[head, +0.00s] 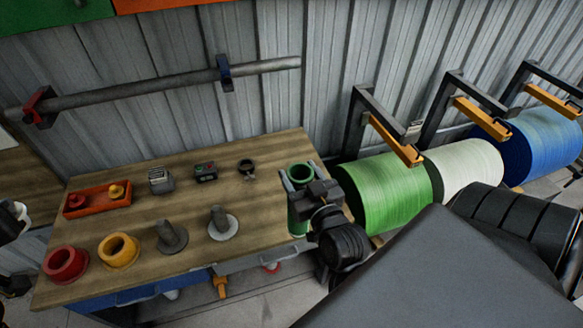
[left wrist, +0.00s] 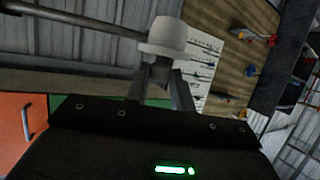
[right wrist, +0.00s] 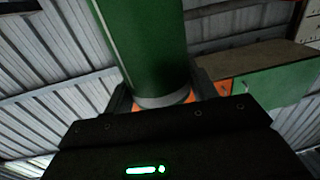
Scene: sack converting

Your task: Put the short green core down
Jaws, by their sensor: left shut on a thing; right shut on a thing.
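The short green core (head: 299,213) is upright at the right end of the wooden table (head: 150,215). My right gripper (head: 299,184) is shut on it; I cannot tell whether its bottom touches the table. In the right wrist view the green core (right wrist: 145,45) stands between the fingers (right wrist: 162,98), with a pale band at its near end. My left gripper (head: 14,222) is at the far left edge, beside the table. In the left wrist view its fingers (left wrist: 162,85) are shut on a white cup-like piece (left wrist: 166,38).
Behind are an orange tray (head: 97,208) and small devices (head: 205,172). Large green (head: 385,190), white and blue rolls lie right.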

